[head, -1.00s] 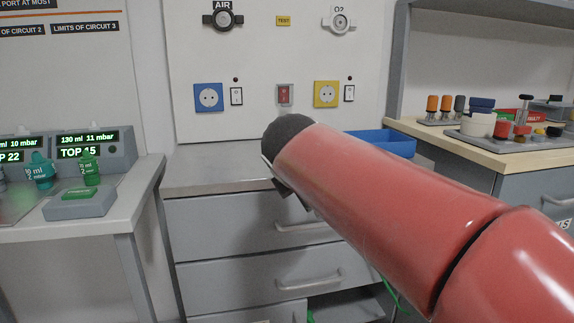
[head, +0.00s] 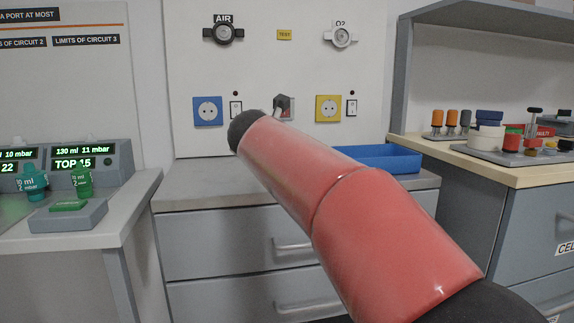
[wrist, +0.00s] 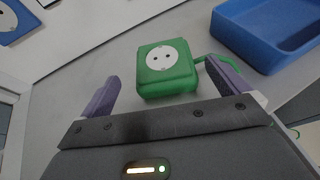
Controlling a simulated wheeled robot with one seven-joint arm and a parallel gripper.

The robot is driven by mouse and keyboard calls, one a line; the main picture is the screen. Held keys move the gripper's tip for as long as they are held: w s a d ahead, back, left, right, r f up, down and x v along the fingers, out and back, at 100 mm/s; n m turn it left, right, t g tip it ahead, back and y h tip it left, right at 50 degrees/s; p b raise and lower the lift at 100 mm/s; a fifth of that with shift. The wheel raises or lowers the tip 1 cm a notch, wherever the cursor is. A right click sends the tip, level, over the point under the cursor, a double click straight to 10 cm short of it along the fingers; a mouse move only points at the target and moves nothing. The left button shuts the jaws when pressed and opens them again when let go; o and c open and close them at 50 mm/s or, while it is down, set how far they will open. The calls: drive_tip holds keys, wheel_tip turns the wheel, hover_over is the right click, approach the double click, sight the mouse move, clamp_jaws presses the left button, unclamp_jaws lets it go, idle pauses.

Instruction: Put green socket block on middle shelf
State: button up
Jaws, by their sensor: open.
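The green socket block (wrist: 167,68), with a round white socket face, sits on the grey counter top (wrist: 110,52) in the wrist view. My gripper (wrist: 168,88) is open. Its two purple-grey fingers point toward the block, one on each side of its near part, and nothing is gripped. A green cable (wrist: 200,60) leaves the block's right side and passes behind the right finger. In the head view my red arm hides the block and most of the gripper. I cannot make out the middle shelf.
A blue tray (head: 375,158) stands on the counter, to the right of the block in the wrist view (wrist: 270,35). Behind is a wall panel with a blue socket (head: 208,111) and a yellow socket (head: 328,108). Side benches stand left and right. Drawers (head: 240,245) are below the counter.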

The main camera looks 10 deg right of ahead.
drive_tip(key=x, duration=0.5)
drive_tip(key=shift+w+d+r, duration=0.1)
drive_tip(key=shift+d+r, duration=0.05)
drive_tip(key=shift+d, duration=0.1)
drive_tip(key=shift+c, duration=0.3)
drive_tip(key=c, duration=1.2)
drive_tip(key=shift+r, duration=0.1)
drive_tip(key=shift+c, duration=1)
drive_tip(key=shift+r, duration=0.1)
